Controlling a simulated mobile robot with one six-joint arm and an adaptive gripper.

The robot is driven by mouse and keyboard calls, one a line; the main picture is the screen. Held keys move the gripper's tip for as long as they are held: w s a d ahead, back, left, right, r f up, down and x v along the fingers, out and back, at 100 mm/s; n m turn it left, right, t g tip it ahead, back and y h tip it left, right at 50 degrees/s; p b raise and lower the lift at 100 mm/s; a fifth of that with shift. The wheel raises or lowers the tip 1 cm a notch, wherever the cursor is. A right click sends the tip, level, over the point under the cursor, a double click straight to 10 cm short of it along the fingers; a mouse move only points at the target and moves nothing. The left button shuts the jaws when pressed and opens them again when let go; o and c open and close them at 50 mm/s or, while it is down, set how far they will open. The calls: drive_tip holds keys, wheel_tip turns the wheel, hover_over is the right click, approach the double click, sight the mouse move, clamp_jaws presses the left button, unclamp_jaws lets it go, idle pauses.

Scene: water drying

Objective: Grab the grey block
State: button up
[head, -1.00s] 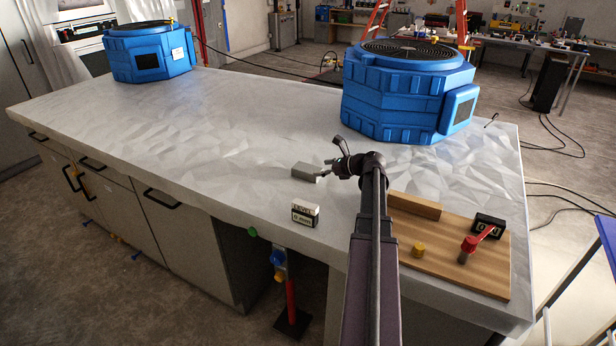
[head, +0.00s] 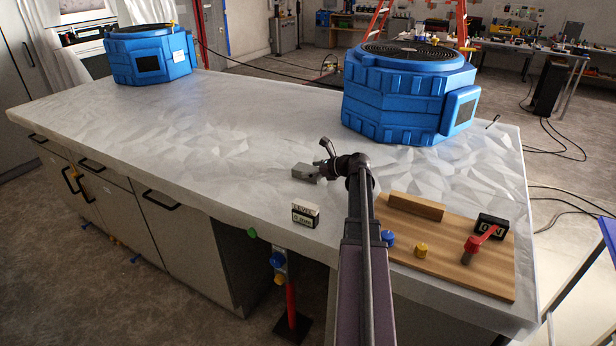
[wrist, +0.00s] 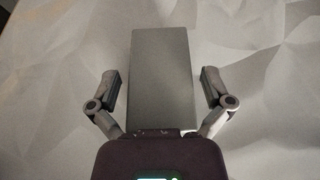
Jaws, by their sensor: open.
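The grey block (head: 305,173) lies on the white, faceted worktop (head: 200,130), left of my arm's end in the head view. My gripper (head: 324,159) is at the block's right end. In the wrist view the block (wrist: 165,75) stretches away from my gripper (wrist: 164,92). One open finger is on each side of it, with a gap showing on both sides. The block's near end is hidden by the gripper body.
A small black-and-white labelled box (head: 305,214) stands near the front edge. A wooden board (head: 450,250) with a red-handled switch (head: 480,240) and buttons is at right. Two blue fan units (head: 405,95), (head: 150,55) stand at the back. The left middle worktop is clear.

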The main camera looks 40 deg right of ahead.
sight(307, 169)
drive_tip(key=shift+w+a+f, duration=0.15)
drive_tip(key=shift+w+f, duration=0.05)
drive_tip(key=shift+w, duration=0.15)
idle(0.3)
drive_tip(key=c, duration=1)
drive_tip(key=shift+r, duration=0.2)
drive_tip(key=shift+c, duration=0.2)
wheel_tip(307, 169, up, 3)
drive_tip(key=p, duration=0.3)
drive_tip(key=s, duration=0.5)
drive_tip(key=s+r+p, duration=0.1)
drive_tip(key=s, duration=0.4)
drive_tip(key=s+d+p, duration=0.1)
drive_tip(key=s, duration=0.5)
drive_tip(key=shift+r, duration=0.35)
